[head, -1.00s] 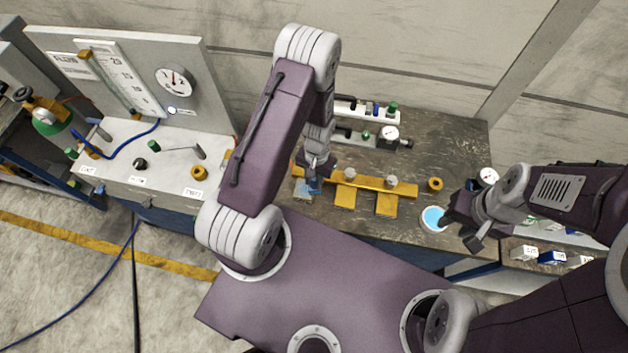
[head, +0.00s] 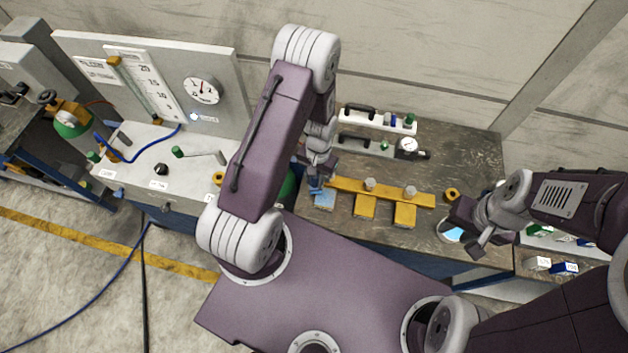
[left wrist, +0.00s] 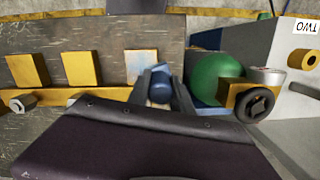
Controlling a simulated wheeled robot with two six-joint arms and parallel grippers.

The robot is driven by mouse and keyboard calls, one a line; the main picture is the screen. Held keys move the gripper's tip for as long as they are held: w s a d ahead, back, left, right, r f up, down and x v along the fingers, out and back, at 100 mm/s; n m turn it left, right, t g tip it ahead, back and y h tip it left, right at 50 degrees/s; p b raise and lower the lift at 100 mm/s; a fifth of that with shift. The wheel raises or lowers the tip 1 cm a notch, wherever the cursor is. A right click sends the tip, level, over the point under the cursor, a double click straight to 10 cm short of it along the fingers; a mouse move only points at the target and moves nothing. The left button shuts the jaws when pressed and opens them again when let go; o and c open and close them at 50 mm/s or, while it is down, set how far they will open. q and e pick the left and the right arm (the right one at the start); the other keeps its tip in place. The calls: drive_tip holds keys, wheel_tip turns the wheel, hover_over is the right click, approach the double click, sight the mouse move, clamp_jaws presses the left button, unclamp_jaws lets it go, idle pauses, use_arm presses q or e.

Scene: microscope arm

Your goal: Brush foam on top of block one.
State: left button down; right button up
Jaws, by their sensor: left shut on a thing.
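Block one is probably the leftmost of three blocks (head: 325,199) along the yellow bar (head: 385,191). Its top is pale blue, and it also shows in the left wrist view (left wrist: 141,66). My left gripper (head: 318,183) is shut on a dark blue brush-like tool (left wrist: 160,88). The tool is at the left edge of block one in the head view; whether it touches is hard to tell. The other two blocks (head: 365,207) (head: 405,215) have plain yellow tops. My right gripper (head: 468,230) has its fingers apart beside a round dish of bright blue (head: 452,231).
A level-like tool with a dial (head: 378,147) lies behind the bar. A yellow ring (head: 450,194) sits right of it. A gauge panel (head: 150,75) stands at the left. A green rounded object (left wrist: 217,77) and a black knob (left wrist: 257,104) are right of my left gripper.

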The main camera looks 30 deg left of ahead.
use_arm(q)
drive_tip(key=shift+d+r, duration=0.15)
drive_tip(key=shift+r, duration=0.55)
drive_tip(key=shift+r+p, duration=0.35)
drive_tip(key=shift+p, duration=0.2)
drive_tip(key=shift+a+r+p, duration=0.15)
drive_tip(key=shift+r+p, duration=0.3)
drive_tip(key=shift+r, duration=0.1)
drive_tip(key=shift+a+r+p, duration=0.15)
drive_tip(key=shift+r+p, duration=0.25)
drive_tip(key=shift+r, duration=0.1)
drive_tip(key=shift+d, duration=0.1)
drive_tip(key=shift+d, duration=0.1)
